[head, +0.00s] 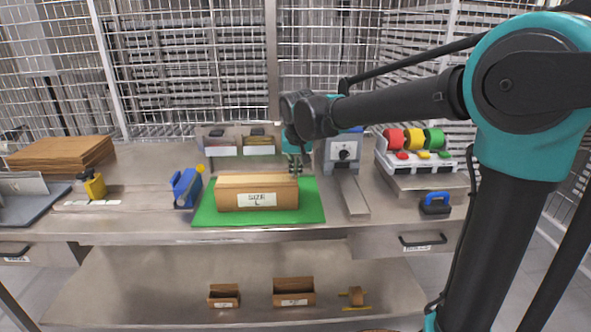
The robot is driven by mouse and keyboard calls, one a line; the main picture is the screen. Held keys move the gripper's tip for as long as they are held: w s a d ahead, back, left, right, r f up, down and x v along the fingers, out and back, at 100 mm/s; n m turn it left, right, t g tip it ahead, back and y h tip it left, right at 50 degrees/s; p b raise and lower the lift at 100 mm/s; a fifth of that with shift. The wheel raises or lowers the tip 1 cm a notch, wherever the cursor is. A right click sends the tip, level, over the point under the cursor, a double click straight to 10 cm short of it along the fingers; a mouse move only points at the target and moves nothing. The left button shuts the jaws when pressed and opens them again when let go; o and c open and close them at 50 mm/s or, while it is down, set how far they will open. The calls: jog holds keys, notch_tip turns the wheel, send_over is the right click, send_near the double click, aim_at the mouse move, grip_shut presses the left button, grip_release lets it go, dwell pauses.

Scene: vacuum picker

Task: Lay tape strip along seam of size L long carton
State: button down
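The long carton (228,199), labelled "SIZE L", lies lengthwise across the picture on the green mat (313,209). Its top looks closed, with a paler band along it; I cannot tell whether that is bare board or tape. My gripper (295,172) points down at the carton's right end, by its top back edge. It is too small to tell whether it touches the carton or is open. I cannot make out a separate tape strip in it. My gripper partly covers the carton's far right corner.
A grey machine (343,153) with a chute (353,196) stands right of the mat. A blue dispenser (184,188) stands close on the left. Coloured rolls (413,139) and a blue-handled tool (435,203) are farther right. Flat cardboard (62,153) lies far left.

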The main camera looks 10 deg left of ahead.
jog(key=c, duration=2.2)
grip_release()
jog(key=o, duration=0.6)
jog(key=shift+c, duration=0.2)
jog(key=shift+o, duration=0.5)
jog(key=o, duration=0.6)
jog(key=shift+r, duration=0.15)
jog(key=shift+r, duration=3.85)
